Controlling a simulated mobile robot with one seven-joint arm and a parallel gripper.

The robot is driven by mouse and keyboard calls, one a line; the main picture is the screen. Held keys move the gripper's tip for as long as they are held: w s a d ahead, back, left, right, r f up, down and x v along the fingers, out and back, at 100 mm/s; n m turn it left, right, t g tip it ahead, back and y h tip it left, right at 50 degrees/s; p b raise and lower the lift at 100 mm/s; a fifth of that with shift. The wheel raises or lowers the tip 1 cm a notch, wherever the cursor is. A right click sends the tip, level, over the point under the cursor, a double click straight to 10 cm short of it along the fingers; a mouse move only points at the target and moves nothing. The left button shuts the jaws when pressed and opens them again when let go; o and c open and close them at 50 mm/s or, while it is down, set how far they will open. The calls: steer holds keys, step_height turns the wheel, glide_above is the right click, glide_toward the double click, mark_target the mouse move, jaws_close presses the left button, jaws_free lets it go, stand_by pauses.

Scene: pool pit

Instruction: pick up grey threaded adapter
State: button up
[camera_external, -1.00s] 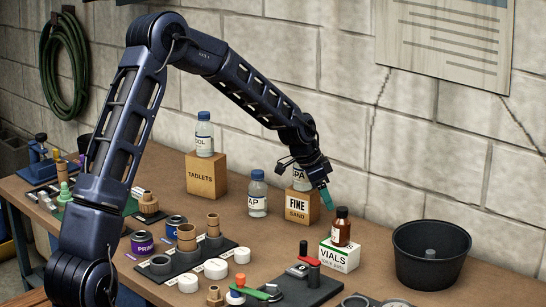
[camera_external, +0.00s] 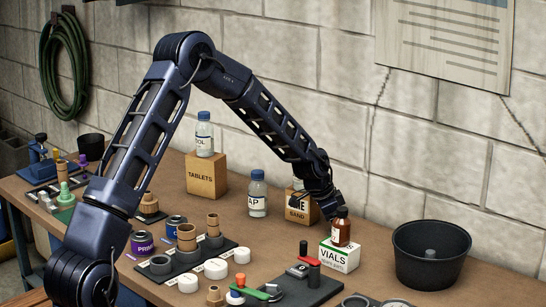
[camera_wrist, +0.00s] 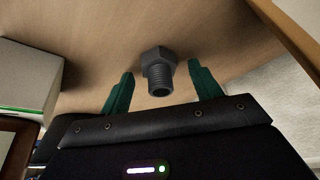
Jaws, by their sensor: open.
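The grey threaded adapter (camera_wrist: 158,70) stands on the brown bench top in the wrist view, with a hex collar and a threaded end that shows a dark opening. My gripper (camera_wrist: 160,82) is open, its two green fingers apart on the left and right of the adapter, with gaps on both sides. It holds nothing. In the external view my gripper (camera_external: 328,212) is low behind the brown bottle and the VIALS box. The adapter is hidden there.
The white VIALS box (camera_external: 340,256) carries a brown bottle (camera_external: 341,229) close to my gripper. A black bucket (camera_external: 431,262) stands to the right, and the block wall is behind.

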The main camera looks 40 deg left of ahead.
steer(key=shift+f, duration=0.1)
steer(key=c, duration=1.1)
steer(key=shift+o, duration=0.2)
